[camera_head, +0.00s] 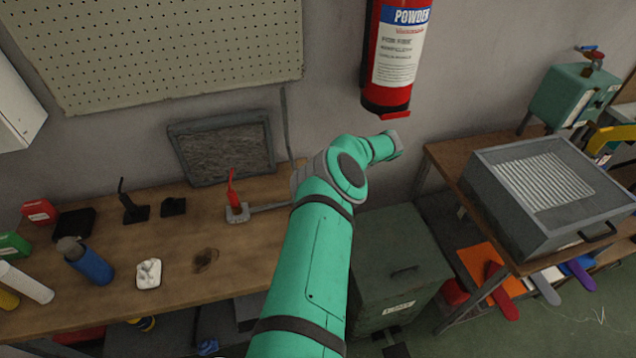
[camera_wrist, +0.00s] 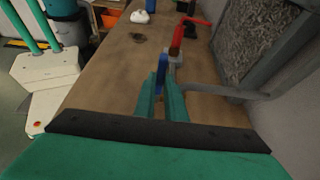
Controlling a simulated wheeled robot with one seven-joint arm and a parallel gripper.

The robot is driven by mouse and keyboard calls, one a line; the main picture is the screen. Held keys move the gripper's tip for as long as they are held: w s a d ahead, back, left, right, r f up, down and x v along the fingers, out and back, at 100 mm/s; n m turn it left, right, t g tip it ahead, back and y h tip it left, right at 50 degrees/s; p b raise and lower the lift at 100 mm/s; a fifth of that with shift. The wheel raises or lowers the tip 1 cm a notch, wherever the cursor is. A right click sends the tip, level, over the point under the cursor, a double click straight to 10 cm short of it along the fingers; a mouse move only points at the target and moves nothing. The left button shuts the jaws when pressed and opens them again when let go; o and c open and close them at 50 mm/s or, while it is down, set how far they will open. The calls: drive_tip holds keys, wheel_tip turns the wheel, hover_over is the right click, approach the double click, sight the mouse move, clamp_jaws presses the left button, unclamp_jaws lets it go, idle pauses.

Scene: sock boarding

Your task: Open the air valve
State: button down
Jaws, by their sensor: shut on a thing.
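In the wrist view, my gripper (camera_wrist: 162,98) has its two green fingers around a narrow blue handle (camera_wrist: 161,76) above the bench. Just beyond the fingertips is a grey metal fitting with an upright red part (camera_wrist: 177,41). A grey pipe (camera_wrist: 225,92) runs from this fitting toward the wall. I take these to be the air valve and its line. In the head view, a red lever on a grey body (camera_head: 236,208) stands on the bench, left of my arm. My arm hides the gripper and the blue handle there.
The wooden bench (camera_head: 190,305) carries a blue bottle (camera_head: 90,262) and a white lump (camera_head: 148,274) at left. A dark framed panel (camera_head: 222,150) leans on the wall. A fire extinguisher (camera_head: 392,60) hangs beyond my arm. A grey box (camera_head: 535,230) stands on the right table.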

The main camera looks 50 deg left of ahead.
drive_tip(key=shift+a+r, duration=0.2)
drive_tip(key=shift+r, duration=0.05)
drive_tip(key=shift+w, duration=0.15)
drive_tip(key=c, duration=1.8)
unclamp_jaws()
drive_tip(key=shift+d, duration=0.15)
drive_tip(key=shift+d+f, duration=0.1)
